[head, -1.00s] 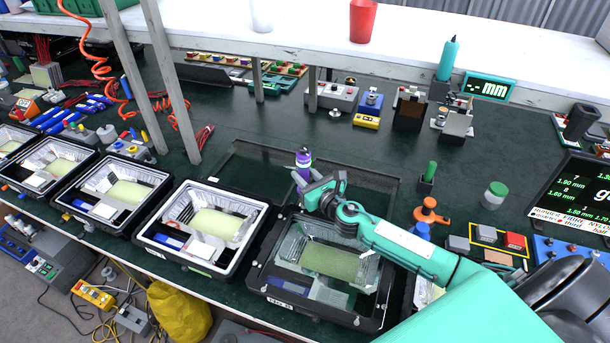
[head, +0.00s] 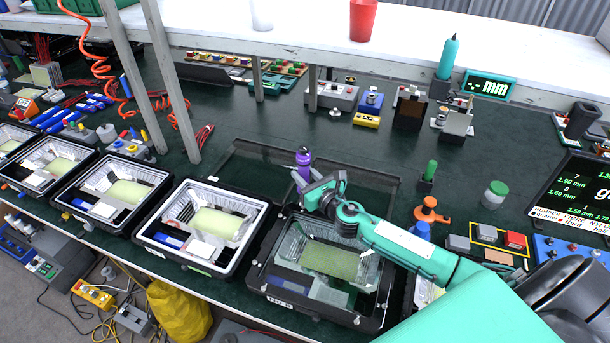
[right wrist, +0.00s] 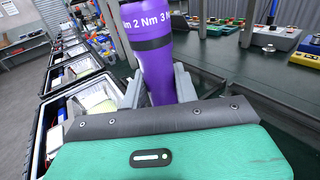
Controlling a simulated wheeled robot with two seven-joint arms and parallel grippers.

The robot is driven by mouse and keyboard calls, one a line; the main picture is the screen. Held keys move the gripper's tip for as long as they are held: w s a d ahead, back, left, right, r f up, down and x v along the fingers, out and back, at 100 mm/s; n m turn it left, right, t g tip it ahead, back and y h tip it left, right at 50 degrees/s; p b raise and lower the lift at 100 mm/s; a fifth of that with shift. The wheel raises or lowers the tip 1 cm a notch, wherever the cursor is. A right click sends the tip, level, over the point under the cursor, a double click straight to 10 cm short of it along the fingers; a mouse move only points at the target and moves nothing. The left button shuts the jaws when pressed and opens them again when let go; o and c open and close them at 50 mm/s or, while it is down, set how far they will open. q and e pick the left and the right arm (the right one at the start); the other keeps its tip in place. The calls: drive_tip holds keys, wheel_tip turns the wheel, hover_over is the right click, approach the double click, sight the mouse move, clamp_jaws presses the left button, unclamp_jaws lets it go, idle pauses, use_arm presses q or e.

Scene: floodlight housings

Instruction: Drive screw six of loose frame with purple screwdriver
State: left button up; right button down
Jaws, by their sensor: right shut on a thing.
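My right gripper (head: 306,182) is shut on the purple screwdriver (head: 304,160), which stands upright between the fingers. In the right wrist view the screwdriver (right wrist: 150,60) is large, with a black band and "Nm" markings, held between the grey fingers (right wrist: 160,88). My left gripper is not in view.
A row of white-lined housings (head: 160,244) runs to the left. A dark glassy panel (head: 240,170) lies behind the gripper. An orange stand (head: 430,212) and a green-capped jar (head: 495,194) are to the right. Grey posts (head: 172,80) rise at the back left.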

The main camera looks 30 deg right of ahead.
drive_tip(key=shift+s+a+f, duration=0.1)
drive_tip(key=shift+s+f, duration=0.05)
drive_tip(key=shift+f, duration=0.3)
idle(1.2)
drive_tip(key=shift+r, duration=0.15)
